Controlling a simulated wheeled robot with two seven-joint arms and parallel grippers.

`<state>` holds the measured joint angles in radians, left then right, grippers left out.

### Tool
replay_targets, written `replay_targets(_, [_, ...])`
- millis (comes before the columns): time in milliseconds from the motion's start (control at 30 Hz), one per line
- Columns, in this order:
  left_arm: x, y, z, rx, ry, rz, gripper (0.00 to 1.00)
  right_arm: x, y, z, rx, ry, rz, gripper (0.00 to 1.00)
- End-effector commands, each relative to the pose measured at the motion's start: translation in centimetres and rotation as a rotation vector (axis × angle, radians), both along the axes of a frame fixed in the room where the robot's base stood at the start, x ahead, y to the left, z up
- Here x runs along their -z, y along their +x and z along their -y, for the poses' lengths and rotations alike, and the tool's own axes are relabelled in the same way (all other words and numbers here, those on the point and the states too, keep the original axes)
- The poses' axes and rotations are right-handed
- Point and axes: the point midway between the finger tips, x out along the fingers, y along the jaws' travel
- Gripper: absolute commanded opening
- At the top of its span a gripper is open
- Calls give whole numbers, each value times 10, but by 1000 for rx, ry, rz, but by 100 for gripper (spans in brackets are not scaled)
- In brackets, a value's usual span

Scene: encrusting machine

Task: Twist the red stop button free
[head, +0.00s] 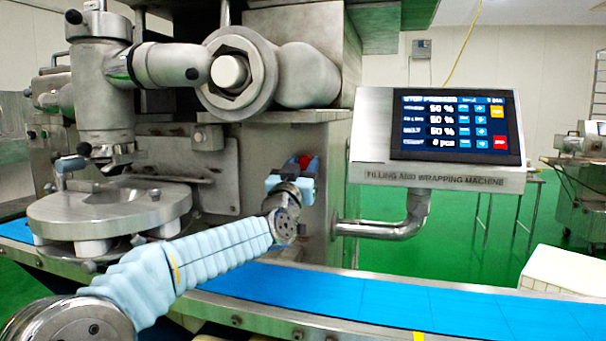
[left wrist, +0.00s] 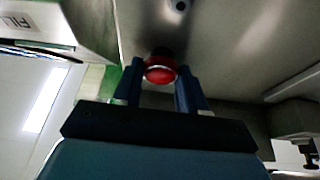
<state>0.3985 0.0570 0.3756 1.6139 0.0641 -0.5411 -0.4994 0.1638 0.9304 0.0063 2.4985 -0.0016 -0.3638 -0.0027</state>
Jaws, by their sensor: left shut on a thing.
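The red stop button (head: 306,161) is on the side of the machine's metal body, left of the control screen. It also shows in the left wrist view (left wrist: 160,72) as a round red cap. My left gripper (head: 296,170) is at the button, its arm in a pale blue ribbed sleeve. In the left wrist view its two dark blue fingers (left wrist: 158,85) stand on either side of the red cap and are shut on it. The gripper hides part of the button in the head view. My right gripper does not show.
The control screen (head: 455,127) stands on a bent metal pipe (head: 385,227) close to the right of my left gripper. A blue conveyor belt (head: 390,300) runs below my arm. A round metal table (head: 110,208) is on the left.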

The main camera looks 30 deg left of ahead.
Motion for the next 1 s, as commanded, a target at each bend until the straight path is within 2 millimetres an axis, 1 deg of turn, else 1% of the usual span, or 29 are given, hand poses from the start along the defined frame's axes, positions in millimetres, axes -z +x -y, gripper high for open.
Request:
replay_targets(33, [3,0,-1,-2,38,-4,11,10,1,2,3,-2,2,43])
replay_targets(200, [3,-1,-1,-3,175,-36,11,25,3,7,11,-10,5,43])
replay_targets(333, [2,0,-2,-3,268,-59,11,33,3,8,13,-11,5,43])
replay_targets(633, [-1,0,-3,-5,424,-100,11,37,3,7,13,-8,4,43])
replay_targets(1000, [-1,0,-3,-4,480,-114,11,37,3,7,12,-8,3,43])
